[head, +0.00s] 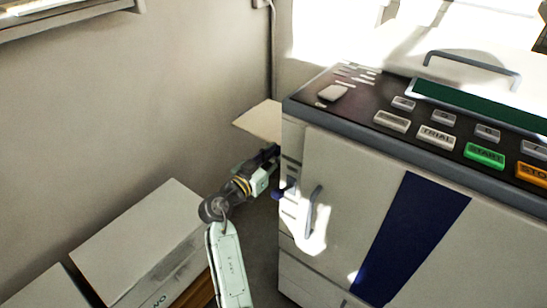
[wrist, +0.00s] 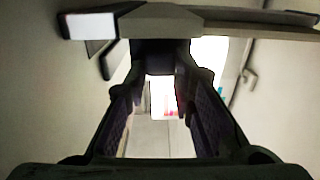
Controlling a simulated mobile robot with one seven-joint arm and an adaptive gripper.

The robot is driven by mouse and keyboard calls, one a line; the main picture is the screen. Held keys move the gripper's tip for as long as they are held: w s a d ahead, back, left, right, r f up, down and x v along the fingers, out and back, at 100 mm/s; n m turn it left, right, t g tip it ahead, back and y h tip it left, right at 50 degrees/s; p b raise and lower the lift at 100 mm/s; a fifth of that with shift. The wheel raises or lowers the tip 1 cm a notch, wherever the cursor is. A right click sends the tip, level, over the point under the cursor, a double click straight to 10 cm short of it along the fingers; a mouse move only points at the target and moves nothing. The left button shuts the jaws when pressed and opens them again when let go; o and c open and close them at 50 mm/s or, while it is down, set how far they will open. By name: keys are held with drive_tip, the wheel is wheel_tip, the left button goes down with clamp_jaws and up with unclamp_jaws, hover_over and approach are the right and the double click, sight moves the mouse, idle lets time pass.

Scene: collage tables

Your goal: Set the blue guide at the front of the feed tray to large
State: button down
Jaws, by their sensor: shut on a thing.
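The feed tray (head: 262,121) is a pale flat panel sticking out from the left side of the machine. My gripper (head: 273,154) is below it, against the machine's left edge, and its fingertips are hidden there in the head view. In the wrist view my gripper (wrist: 160,82) is shut on a dark part (wrist: 158,52) under a grey bar (wrist: 160,22). Its blue colour cannot be made out, so I cannot tell whether it is the guide. A small dark blue piece (head: 285,188) sticks out of the machine's left side, below my gripper. The size setting cannot be read.
The machine (head: 340,170) fills the right side, with a door handle (head: 313,210) and a button panel (head: 390,100) on top. White boxes (head: 135,235) stand at lower left beside my arm. The wall is behind. The floor gap between boxes and machine is narrow.

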drive_tip(key=shift+b+x, duration=0.6)
drive_tip(key=shift+x, duration=0.55)
drive_tip(key=c, duration=1.4)
unclamp_jaws()
drive_tip(key=shift+o, duration=0.2)
drive_tip(key=v, duration=1.2)
